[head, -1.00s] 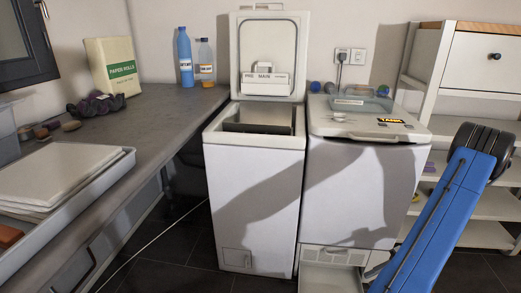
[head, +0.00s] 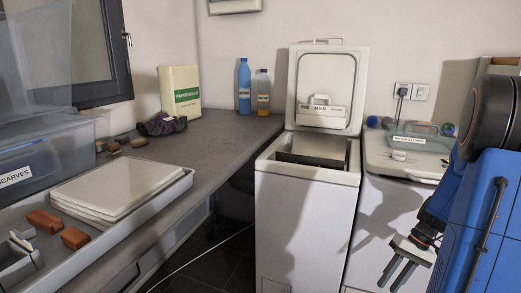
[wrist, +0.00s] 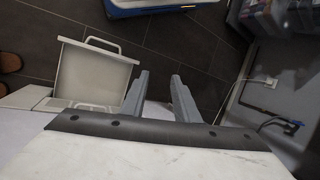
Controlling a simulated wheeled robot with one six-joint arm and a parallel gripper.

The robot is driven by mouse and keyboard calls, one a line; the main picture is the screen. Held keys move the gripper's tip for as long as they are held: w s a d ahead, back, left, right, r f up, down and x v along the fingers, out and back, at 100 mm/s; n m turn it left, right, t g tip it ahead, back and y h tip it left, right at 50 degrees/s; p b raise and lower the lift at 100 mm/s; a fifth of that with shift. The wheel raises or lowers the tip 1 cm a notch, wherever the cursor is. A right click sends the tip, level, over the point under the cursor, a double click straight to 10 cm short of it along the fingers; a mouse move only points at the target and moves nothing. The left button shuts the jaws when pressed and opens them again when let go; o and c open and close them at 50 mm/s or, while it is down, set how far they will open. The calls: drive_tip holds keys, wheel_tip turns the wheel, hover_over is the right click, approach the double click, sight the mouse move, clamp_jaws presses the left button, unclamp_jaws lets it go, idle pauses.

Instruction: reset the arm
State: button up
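My gripper (head: 396,277) hangs in front of the right-hand toploader (head: 378,225) in the head view, its fingers pointing down and left. In the wrist view its two grey fingers (wrist: 160,95) stand apart with nothing between them. My blue arm fills the right edge of the head view. The left toploader (head: 300,225) has its lid (head: 325,80) raised, with a dark opening below. The right toploader's lid is down, with a clear container (head: 420,140) on top.
A pulled-out pale drawer (wrist: 92,75) with a handle lies left of the fingers in the wrist view. Dark floor tiles show between counter and machines.

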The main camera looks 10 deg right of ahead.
drive_tip(key=s+a+r+n+t+h, duration=0.15)
drive_tip(key=a+r+h, duration=0.25)
drive_tip(key=a+r, duration=0.8)
drive_tip(key=s+a+r+n+t+h, duration=0.1)
drive_tip(key=s+a+r+t, duration=0.3)
drive_tip(key=s+a, duration=0.5)
drive_tip(key=shift+s+a+r+n+h, duration=0.3)
drive_tip(key=shift+a+r+n, duration=0.25)
drive_tip(key=shift+r, duration=0.35)
drive_tip(key=shift+d, duration=0.1)
